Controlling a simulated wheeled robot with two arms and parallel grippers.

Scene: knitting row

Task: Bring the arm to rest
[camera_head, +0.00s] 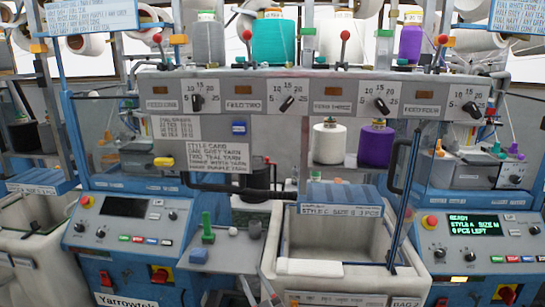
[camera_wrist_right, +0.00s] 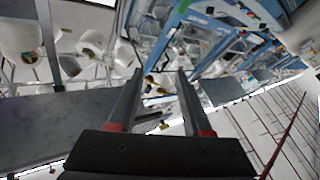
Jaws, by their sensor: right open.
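My right gripper (camera_wrist_right: 157,80) is open in the right wrist view, with two straight grey fingers apart and red parts near their bases. Nothing is between the fingers. Behind them, the wrist view shows a tilted scene of blue machine frames, white yarn cones (camera_wrist_right: 92,42) and a pale floor with red lines (camera_wrist_right: 275,115). In the head view, only thin dark parts, seemingly of this gripper, show at the bottom edge, left of the cream bin (camera_head: 300,268). My left gripper is in neither view.
A blue knitting machine with a dial panel (camera_head: 300,97) fills the middle of the head view. Yarn cones in grey, teal, white and purple (camera_head: 410,45) stand above it. Green and grey pegs (camera_head: 208,228) stand on a ledge. A lit display (camera_head: 474,225) is at right.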

